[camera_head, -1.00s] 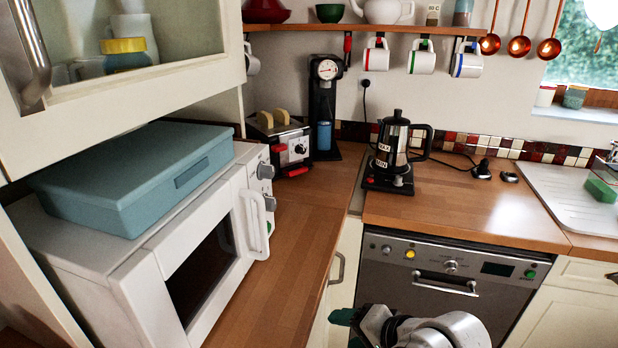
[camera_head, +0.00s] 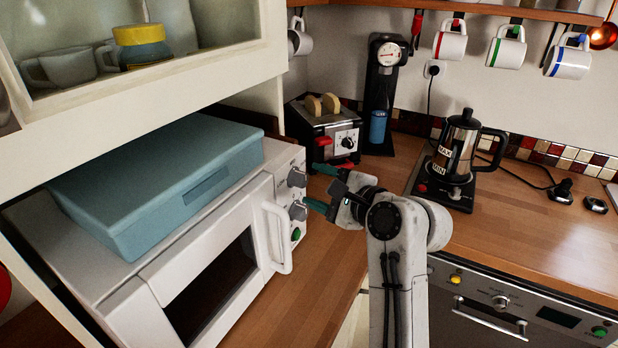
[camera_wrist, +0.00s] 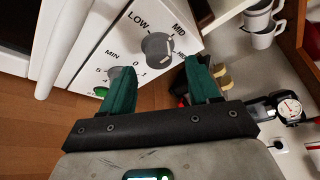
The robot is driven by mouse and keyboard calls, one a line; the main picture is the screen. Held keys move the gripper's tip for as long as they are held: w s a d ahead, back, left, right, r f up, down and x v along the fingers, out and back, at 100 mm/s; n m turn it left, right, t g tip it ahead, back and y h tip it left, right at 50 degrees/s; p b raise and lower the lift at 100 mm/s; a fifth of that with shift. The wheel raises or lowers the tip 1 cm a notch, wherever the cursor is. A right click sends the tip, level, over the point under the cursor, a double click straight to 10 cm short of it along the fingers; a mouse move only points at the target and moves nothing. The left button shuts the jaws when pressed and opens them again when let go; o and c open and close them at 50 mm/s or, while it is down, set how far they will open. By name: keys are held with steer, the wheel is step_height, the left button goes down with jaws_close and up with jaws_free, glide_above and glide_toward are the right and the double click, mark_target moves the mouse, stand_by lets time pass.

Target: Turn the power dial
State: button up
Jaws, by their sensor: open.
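The power dial (camera_head: 297,177) is the upper grey knob on the front panel of the white microwave (camera_head: 215,265). In the wrist view the power dial (camera_wrist: 157,47) has LOW and MID lettering beside it. A lower grey knob (camera_head: 298,211), marked MIN in the wrist view (camera_wrist: 114,72), sits below it, with a green button under that. My gripper (camera_head: 319,187) is open, with green fingers pointing at the panel. In the wrist view my gripper (camera_wrist: 160,68) has the power dial just beyond and between its fingertips, apparently apart from it. One finger partly covers the lower knob.
A blue box (camera_head: 160,180) lies on the microwave. A toaster (camera_head: 325,140) and a black machine with a gauge (camera_head: 384,85) stand behind my gripper. A coffee pot (camera_head: 458,150) on a hot plate is at right. The microwave's handle (camera_head: 277,237) juts out beside the knobs.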

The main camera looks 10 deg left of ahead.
mark_target(306, 182)
steer(key=shift+x, duration=1.85)
steer(key=shift+s, duration=0.1)
steer(key=c, duration=1)
